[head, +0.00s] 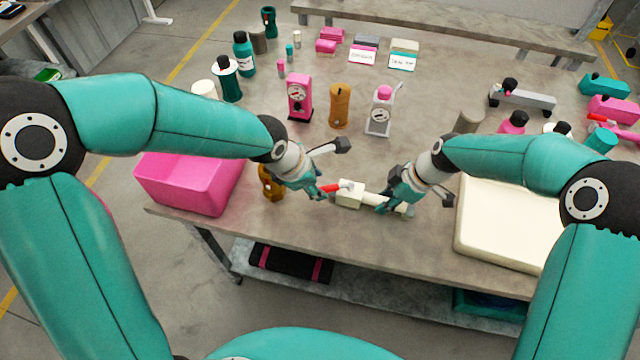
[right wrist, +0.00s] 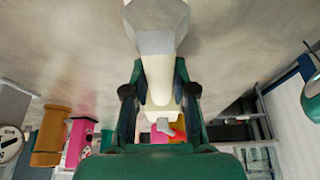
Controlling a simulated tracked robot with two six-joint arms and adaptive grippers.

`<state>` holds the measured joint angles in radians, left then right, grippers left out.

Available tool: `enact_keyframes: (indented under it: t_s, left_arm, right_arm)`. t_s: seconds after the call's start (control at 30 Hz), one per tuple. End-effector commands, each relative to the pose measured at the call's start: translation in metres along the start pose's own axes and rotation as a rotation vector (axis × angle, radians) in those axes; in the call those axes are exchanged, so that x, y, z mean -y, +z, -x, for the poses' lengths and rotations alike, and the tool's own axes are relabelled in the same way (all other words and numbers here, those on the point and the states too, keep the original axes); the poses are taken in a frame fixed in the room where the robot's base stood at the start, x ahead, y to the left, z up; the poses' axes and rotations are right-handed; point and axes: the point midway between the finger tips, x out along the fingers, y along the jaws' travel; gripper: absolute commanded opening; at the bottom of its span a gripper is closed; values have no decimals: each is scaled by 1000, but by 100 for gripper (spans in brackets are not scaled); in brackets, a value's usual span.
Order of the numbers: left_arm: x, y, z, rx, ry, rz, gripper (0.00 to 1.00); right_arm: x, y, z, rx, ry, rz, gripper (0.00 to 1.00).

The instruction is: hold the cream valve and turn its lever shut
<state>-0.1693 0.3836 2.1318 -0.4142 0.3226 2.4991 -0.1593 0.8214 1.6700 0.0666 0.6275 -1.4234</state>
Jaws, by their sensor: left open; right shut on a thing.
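The cream valve (head: 350,196) is near the front edge of the grey table, with its pipe pointing right. Its red lever (head: 331,187) points left from the body. My right gripper (head: 384,206) is shut on the valve's pipe, right of the body. In the right wrist view, the cream pipe (right wrist: 158,78) runs between the two fingers, with a wide faceted end (right wrist: 155,42) nearer the camera. My left gripper (head: 322,192) is open beside the lever, at its left end. I cannot tell whether its fingers touch the lever.
A pink bin (head: 190,190) stands at the left and a cream tray (head: 500,245) at the right. Pink (head: 299,98), orange (head: 339,106) and white (head: 380,113) pump-like items stand farther back.

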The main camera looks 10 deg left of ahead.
Motion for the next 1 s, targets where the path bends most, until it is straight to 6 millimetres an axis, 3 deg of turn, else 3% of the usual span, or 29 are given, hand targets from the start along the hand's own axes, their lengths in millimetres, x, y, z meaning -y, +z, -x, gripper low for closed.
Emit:
enact_keyframes:
  t_s: [0.2, 0.4, 0.8, 1.0]
  left_arm:
    - [-2, 1, 47, 3, 6, 1, 43]
    - [-1, 0, 76, 1, 3, -1, 43]
    - [0, 0, 85, 0, 0, 0, 43]
    - [-5, 2, 84, -8, -5, -22, 12]
  right_arm:
    - [0, 0, 0, 0, 1, 0, 0]
    - [0, 0, 0, 0, 1, 0, 0]
    - [0, 0, 0, -1, 1, 0, 0]
    - [0, 0, 0, -1, 2, 0, 0]
